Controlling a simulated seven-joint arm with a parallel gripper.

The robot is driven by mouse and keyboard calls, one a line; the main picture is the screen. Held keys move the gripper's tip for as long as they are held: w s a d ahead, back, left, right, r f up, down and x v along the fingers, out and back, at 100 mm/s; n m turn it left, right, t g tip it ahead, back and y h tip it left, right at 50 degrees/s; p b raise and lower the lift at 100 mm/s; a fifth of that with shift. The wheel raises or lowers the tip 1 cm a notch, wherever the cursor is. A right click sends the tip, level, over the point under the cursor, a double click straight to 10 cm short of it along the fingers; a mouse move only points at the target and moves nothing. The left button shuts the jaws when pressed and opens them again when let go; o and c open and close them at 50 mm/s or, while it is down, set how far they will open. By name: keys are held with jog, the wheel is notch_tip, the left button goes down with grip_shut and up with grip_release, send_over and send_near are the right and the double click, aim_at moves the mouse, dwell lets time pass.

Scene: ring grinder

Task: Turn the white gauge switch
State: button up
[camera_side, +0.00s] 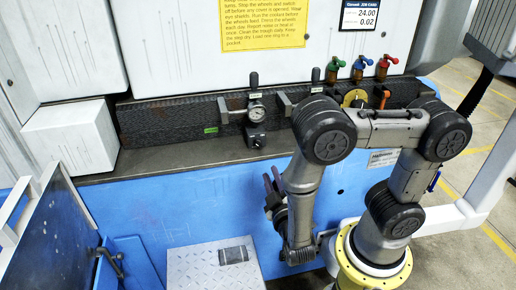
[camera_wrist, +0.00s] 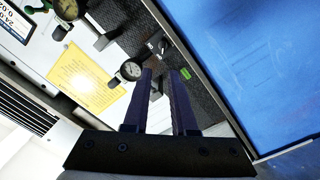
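A round gauge with a white dial (camera_side: 257,113) is mounted on the dark rail of the machine; it also shows in the wrist view (camera_wrist: 131,70). Just below it in the side view is a small black box with a switch (camera_side: 255,138). In the wrist view the box's switch (camera_wrist: 158,44) shows a small pale mark; its exact setting is too small to tell. My gripper (camera_side: 271,187) is in front of the blue panel, below and apart from the box. In the wrist view its two dark fingers (camera_wrist: 163,76) are parted with nothing between them.
Red, green and blue knobs (camera_side: 359,66) stand right of the gauge, above a second, yellow-rimmed gauge (camera_side: 355,98). A green label (camera_side: 211,130) is on the rail at left. Dark brackets (camera_side: 228,112) stick out beside the gauge. A blue panel (camera_side: 150,215) lies below the ledge.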

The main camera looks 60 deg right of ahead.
aim_at(257, 145)
jog(key=x, duration=1.3)
jog(key=shift+w, duration=0.5)
jog(key=shift+c, duration=0.2)
grip_shut()
